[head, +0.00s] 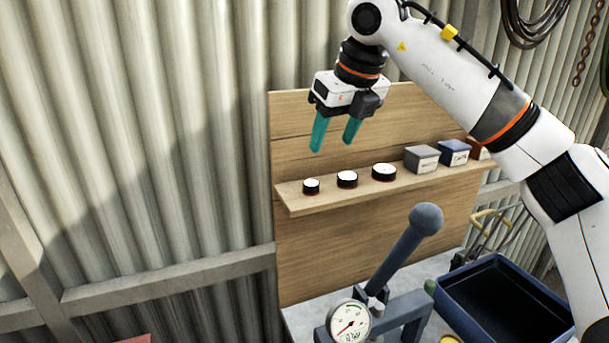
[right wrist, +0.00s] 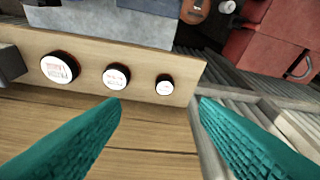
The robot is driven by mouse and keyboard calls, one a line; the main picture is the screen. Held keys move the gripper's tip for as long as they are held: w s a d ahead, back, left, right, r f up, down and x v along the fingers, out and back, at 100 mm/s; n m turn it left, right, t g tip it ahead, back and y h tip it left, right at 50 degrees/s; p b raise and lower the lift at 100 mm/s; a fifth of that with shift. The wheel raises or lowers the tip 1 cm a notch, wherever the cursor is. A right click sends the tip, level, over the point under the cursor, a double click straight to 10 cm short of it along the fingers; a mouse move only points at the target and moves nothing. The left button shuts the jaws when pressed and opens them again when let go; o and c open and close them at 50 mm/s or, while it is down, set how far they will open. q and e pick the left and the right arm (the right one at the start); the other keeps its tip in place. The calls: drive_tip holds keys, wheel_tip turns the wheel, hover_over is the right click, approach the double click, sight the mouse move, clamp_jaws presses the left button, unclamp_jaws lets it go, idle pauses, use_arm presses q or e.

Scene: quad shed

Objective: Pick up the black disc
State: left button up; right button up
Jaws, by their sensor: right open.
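Three black discs with white printed tops stand in a row on a wooden shelf (head: 296,200). In the head view they are a small one (head: 311,187) at the left, a middle one (head: 347,179) and a larger one (head: 384,172). The right wrist view shows the small disc (right wrist: 164,85) nearest the shelf end, then the middle (right wrist: 116,76) and large (right wrist: 60,67) discs. I cannot tell which one the task names. My right gripper (head: 333,146) is open and empty, with teal fingers pointing down above the small and middle discs, apart from them. My left gripper is not in view.
Small boxes, grey (head: 422,158) and blue (head: 454,151), stand farther right on the shelf. A wooden backboard (head: 300,130) rises behind it. Below are a lever press with a ball knob (head: 426,218), a gauge (head: 349,323) and a dark blue tray (head: 455,290).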

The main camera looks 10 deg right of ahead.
sight(312, 183)
drive_tip(key=p+x, duration=0.1)
drive_tip(key=x, duration=0.1)
drive_tip(key=p+x, duration=0.1)
drive_tip(key=x, duration=0.2)
drive_tip(key=shift+s+f, duration=0.1)
drive_tip(key=shift+f, duration=0.3)
drive_tip(key=f+p, duration=0.1)
drive_tip(key=w+a+f+p, duration=0.1)
drive_tip(key=w+f+p, duration=0.1)
drive_tip(key=f, duration=0.1)
drive_tip(key=shift+w+a, duration=0.1)
drive_tip(key=shift+a, duration=0.3)
drive_tip(key=shift+w+f+p, duration=0.15)
drive_tip(key=shift+f+p, duration=0.15)
drive_tip(key=shift+f, duration=0.15)
drive_tip(key=shift+c, duration=0.6)
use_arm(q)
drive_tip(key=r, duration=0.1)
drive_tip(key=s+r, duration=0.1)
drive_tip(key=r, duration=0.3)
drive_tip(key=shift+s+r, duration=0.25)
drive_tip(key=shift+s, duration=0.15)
use_arm(e)
drive_tip(key=c, duration=0.9)
drive_tip(key=shift+c, duration=0.2)
